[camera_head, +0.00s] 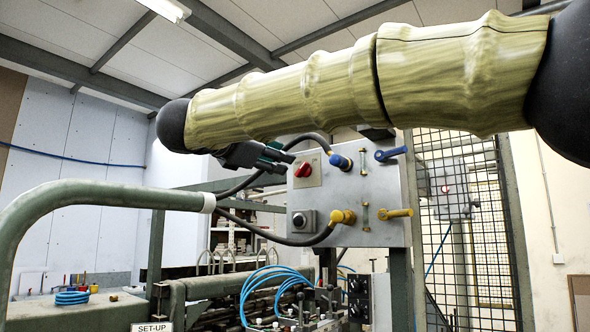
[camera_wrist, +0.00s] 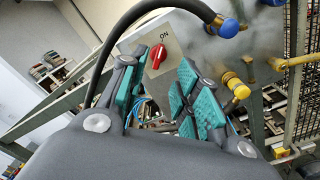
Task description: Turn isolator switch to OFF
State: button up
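The isolator switch is a red knob on a pale square plate, at the upper left of a grey metal panel (camera_head: 360,222). In the head view the red knob (camera_head: 303,170) is just right of my gripper (camera_head: 287,160). In the wrist view the red knob (camera_wrist: 157,58) appears between and just beyond the fingertips, with the word "ON" printed above it. The knob's long side slants up towards that word. My gripper (camera_wrist: 158,75) is open, its teal-padded fingers spread either side of the knob. Nothing is held. Whether a finger touches the knob cannot be told.
A black hose (camera_wrist: 115,45) arches over the gripper to a blue fitting. Blue (camera_head: 390,153) and yellow (camera_head: 397,213) valve handles sit on the panel's right. A green pipe rail (camera_head: 105,195) runs at left. A black mesh guard (camera_head: 460,220) stands at right.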

aim_at(299, 170)
jog(key=x, duration=0.3)
jog(key=a+p+x, duration=0.1)
jog(key=x, duration=0.2)
jog(key=w+f+p+x, duration=0.1)
jog(key=x, duration=0.2)
jog(key=shift+a, duration=0.2)
jog(key=shift+d+r, duration=0.1)
jog(key=shift+d, duration=0.1)
jog(key=shift+s+d+r, duration=0.15)
jog(key=shift+s+r, duration=0.1)
jog(key=shift+s, duration=0.35)
jog(key=shift+s+d+r, duration=0.1)
jog(key=shift+s+r, duration=0.2)
jog(key=shift+s, duration=0.35)
jog(key=shift+w+a+f, duration=0.1)
jog(key=shift+w+f, duration=0.2)
jog(key=shift+w, duration=0.2)
jog(key=shift+w+f, duration=0.25)
jog(key=shift+w, duration=0.45)
jog(key=c, duration=0.3)
jog(key=shift+s+r, duration=0.2)
jog(key=shift+s, duration=0.3)
grip_shut()
